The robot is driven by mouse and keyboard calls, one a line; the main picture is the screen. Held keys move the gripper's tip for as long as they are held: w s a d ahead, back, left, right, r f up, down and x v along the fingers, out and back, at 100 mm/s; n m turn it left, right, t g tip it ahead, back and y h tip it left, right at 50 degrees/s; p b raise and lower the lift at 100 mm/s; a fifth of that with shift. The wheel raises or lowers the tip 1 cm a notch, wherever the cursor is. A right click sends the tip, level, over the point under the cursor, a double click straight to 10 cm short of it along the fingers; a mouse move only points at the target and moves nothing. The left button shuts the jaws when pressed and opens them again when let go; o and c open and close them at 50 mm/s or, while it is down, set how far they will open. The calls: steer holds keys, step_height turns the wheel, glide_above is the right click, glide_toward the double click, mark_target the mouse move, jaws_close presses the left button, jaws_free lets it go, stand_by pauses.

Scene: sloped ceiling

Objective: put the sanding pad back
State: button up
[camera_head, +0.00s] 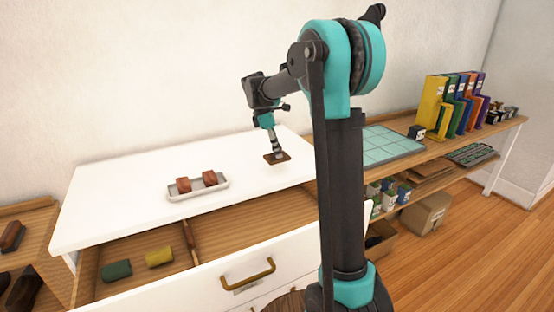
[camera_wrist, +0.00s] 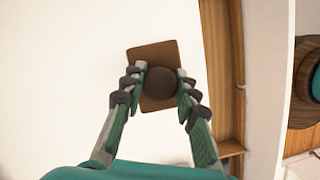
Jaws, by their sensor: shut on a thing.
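The sanding pad (camera_wrist: 152,54) is a flat brown rectangle with a dark round knob (camera_wrist: 161,84) on top. My gripper (camera_wrist: 161,83) is shut on the knob in the wrist view, with one finger on each side. In the head view my gripper (camera_head: 275,145) points down over the right part of the white dresser top (camera_head: 120,215), with the pad (camera_head: 277,158) under its fingertips. I cannot tell whether the pad touches the top or hangs just above it. The dresser drawer (camera_head: 215,247) is pulled open in front.
A white tray (camera_head: 198,188) with two reddish blocks stands left of my gripper. A green roll (camera_head: 116,270) and a yellow roll (camera_head: 159,257) lie in the drawer's left compartment. A wooden bench (camera_head: 400,150) with a cutting mat and binders stands at right.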

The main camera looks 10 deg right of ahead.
mark_target(267, 156)
steer(key=shift+f, duration=2.05)
steer(key=shift+f, duration=0.15)
steer(key=o, duration=1)
steer(key=v, duration=1.2)
